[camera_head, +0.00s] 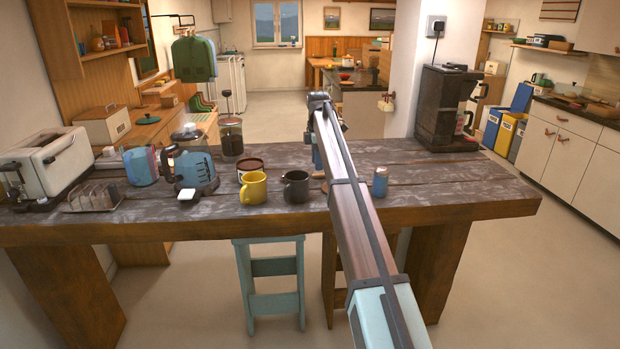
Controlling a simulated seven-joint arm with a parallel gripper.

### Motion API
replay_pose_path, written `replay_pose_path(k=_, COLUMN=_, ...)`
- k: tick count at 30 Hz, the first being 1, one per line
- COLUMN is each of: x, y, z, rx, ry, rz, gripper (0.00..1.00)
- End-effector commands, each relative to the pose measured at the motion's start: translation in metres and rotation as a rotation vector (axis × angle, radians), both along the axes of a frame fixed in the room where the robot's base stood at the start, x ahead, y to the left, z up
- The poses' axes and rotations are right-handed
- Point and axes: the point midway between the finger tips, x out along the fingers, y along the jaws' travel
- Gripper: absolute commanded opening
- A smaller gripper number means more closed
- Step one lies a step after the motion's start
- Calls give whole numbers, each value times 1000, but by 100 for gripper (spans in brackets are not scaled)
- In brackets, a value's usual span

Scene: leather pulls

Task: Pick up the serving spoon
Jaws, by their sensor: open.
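I cannot make out a serving spoon anywhere in the head view. My arm reaches from the lower right up over the wooden table (440,190). My gripper (318,160) hangs down at the arm's far end, over the table's middle. It is mostly hidden behind my forearm, and its fingertips are hard to see. It is open, and I see nothing held in it. A small brownish thing by the forearm, right of the dark mug (296,187), is too covered to identify.
A yellow mug (253,188), a blue kettle (192,172), a French press (231,135), a toast rack (94,197) and a toaster (50,163) stand left. A blue bottle (380,182) and a coffee maker (446,108) stand right. The table's right front is clear.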

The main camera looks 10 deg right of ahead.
Motion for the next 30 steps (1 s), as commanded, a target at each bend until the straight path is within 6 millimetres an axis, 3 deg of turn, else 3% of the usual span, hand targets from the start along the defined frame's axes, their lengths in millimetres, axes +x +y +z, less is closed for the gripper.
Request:
replay_pose_path(k=9, x=-3, y=-2, z=-39, rx=0, ry=0, rz=0, gripper=47)
replay_pose_path(k=17, x=-3, y=-2, z=-40, rx=0, ry=0, rz=0, gripper=46)
replay_pose_path(k=30, x=-3, y=-2, z=-40, rx=0, ry=0, rz=0, gripper=4)
